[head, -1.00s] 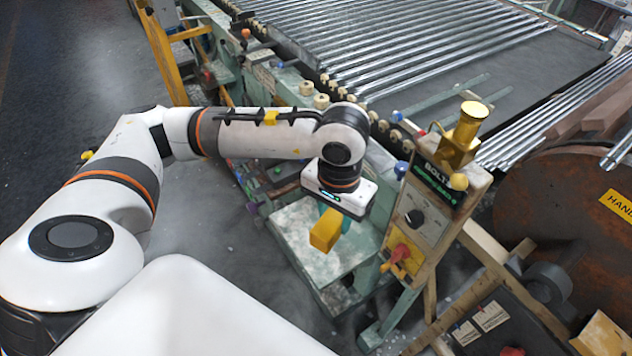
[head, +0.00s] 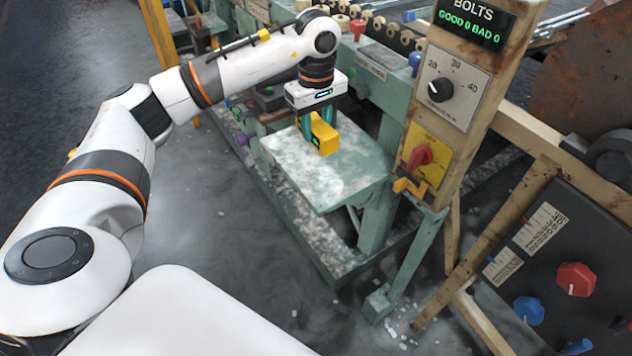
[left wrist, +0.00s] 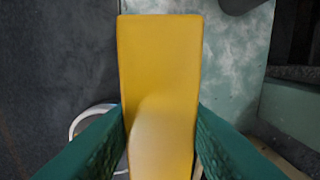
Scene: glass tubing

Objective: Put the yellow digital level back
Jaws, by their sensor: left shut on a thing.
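The yellow digital level (head: 323,136) is a small yellow block with a dark green-lit face on its side. It is held by my left gripper (head: 318,126), which comes down from above with its green fingers shut around it. In the head view the level is over the pale green shelf (head: 320,182); I cannot tell whether it touches the surface. In the left wrist view the level (left wrist: 160,85) fills the middle between the two green fingers, with the mottled shelf behind its right side. My right gripper is not in view.
A control post (head: 460,85) with a dial and a red switch stands right of the shelf. The green machine frame and a row of rollers (head: 390,35) lie behind. A dark panel (head: 560,235) with red and blue knobs is at the lower right. Bare shelf shows in front of the level.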

